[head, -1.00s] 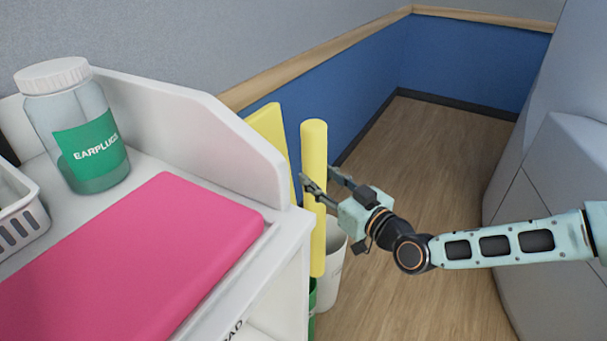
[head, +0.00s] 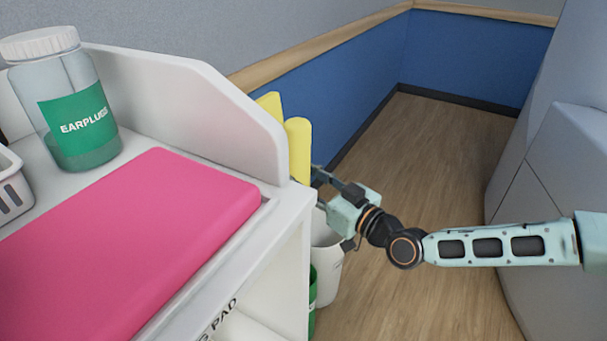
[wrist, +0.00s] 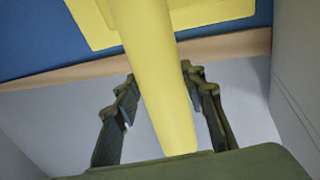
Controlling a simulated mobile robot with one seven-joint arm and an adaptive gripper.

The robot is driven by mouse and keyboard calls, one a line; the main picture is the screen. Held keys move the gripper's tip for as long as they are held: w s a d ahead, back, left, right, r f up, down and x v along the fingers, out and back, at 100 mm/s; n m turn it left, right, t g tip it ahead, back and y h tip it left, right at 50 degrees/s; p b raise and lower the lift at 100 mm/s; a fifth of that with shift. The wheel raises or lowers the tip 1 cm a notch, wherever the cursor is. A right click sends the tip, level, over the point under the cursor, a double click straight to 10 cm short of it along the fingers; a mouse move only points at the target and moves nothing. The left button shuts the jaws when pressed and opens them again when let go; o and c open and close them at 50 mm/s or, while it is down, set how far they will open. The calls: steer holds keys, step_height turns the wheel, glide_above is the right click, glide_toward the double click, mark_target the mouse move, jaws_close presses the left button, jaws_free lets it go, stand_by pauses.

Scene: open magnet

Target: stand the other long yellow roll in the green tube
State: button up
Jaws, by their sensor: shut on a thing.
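The long yellow roll (head: 298,150) stands near upright beyond the end of the white cart. My gripper (head: 316,180) is shut on it, with a finger on each side of the roll (wrist: 160,75) in the wrist view. The green tube (head: 312,300) shows as a narrow strip low beside the cart. The roll's lower part is hidden behind the cart, so I cannot tell whether its end is inside the tube. Another yellow piece (head: 270,106) stands behind the held roll and also shows in the wrist view (wrist: 215,12).
The white cart (head: 225,105) with a raised side wall fills the left and carries a pink pad (head: 130,235), an earplugs jar (head: 68,110) and a basket (head: 12,190). A white bin (head: 328,265) stands behind the tube. The wooden floor (head: 430,150) is clear.

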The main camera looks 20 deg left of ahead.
step_height(320, 180, down, 25)
steer(key=b, duration=0.5)
stand_by(1.8)
steer(key=o, duration=1.2)
steer(key=shift+o, duration=0.2)
steer(key=shift+d, duration=0.15)
steer(key=v, duration=1.1)
steer(key=shift+s+d, duration=0.15)
steer(key=shift+d, duration=0.2)
